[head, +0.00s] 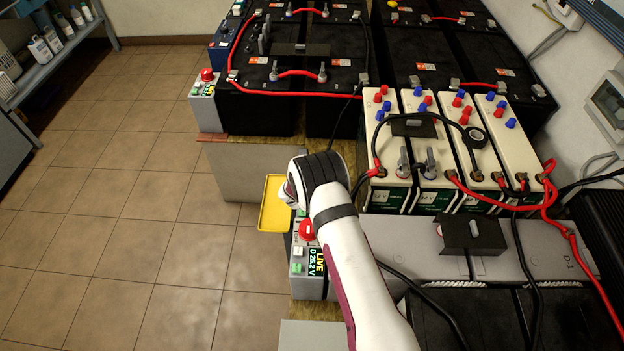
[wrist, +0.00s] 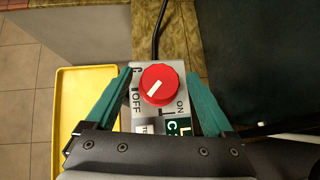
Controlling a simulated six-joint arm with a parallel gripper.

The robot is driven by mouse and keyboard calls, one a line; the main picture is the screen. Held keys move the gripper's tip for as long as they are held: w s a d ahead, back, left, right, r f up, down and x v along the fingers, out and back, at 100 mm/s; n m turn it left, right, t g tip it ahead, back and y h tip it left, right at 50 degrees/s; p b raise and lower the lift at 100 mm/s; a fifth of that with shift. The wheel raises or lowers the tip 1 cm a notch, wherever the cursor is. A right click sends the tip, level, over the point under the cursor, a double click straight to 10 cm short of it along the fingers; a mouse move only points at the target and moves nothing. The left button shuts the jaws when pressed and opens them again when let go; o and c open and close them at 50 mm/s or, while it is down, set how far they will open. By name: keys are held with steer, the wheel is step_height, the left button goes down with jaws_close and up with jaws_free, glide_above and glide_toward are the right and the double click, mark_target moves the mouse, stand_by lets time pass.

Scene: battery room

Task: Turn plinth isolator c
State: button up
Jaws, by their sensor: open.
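In the wrist view a red round knob (wrist: 165,75) sits on a grey isolator box (wrist: 146,71). Its white mark slants toward the lower left, on the side of the word OFF; ON is at the right. A partly covered display reads "L" and "C". My gripper (wrist: 160,72) is open, with one teal finger on each side of the knob. Whether either finger touches it I cannot tell. In the head view my arm and gripper (head: 312,185) hide most of this box.
Another isolator (head: 305,231), marked LIVE D 25.2 V, stands just nearer. A yellow tray (head: 273,218) lies at the left. A farther isolator with a red knob (head: 207,75) stands at the back. Cream batteries (head: 455,140) with red and black cables crowd the right. The tiled floor is clear.

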steer(key=shift+w+f, duration=0.15)
steer(key=shift+c, duration=0.4)
steer(key=c, duration=1.3)
steer(key=shift+m, duration=0.3)
steer(key=m+g+h, duration=0.1)
steer(key=m+h, duration=0.1)
steer(key=m, duration=0.1)
steer(key=shift+h, duration=0.4)
steer(key=shift+m+g+h, duration=0.9)
steer(key=shift+m+h, duration=0.2)
steer(key=shift+m, duration=1)
